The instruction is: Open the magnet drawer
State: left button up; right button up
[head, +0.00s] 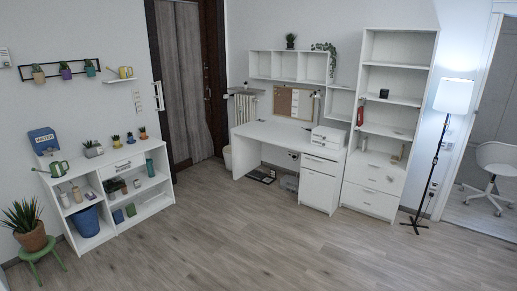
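No drawer carries a readable magnet mark, so I cannot tell which one is the magnet drawer. The white desk (283,138) at the centre back has a thin shut drawer (320,164) above a larger front (318,188) at its right end. The tall white shelf (398,78) to its right has wide drawers (372,175) in its lower part, which look shut. Neither of my grippers is in view.
A floor lamp (453,97) stands right of the tall shelf, and a white chair (494,163) is beyond a doorway. A potted plant (30,238) sits on a green stool (42,254) at the left. The wooden floor (250,235) in front is clear.

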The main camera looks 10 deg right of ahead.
aim_at(333, 138)
jog(key=z, duration=0.25)
jog(key=i, duration=2.4)
jog(key=z, duration=0.2)
jog(key=i, duration=3.5)
jog(key=u, duration=0.1)
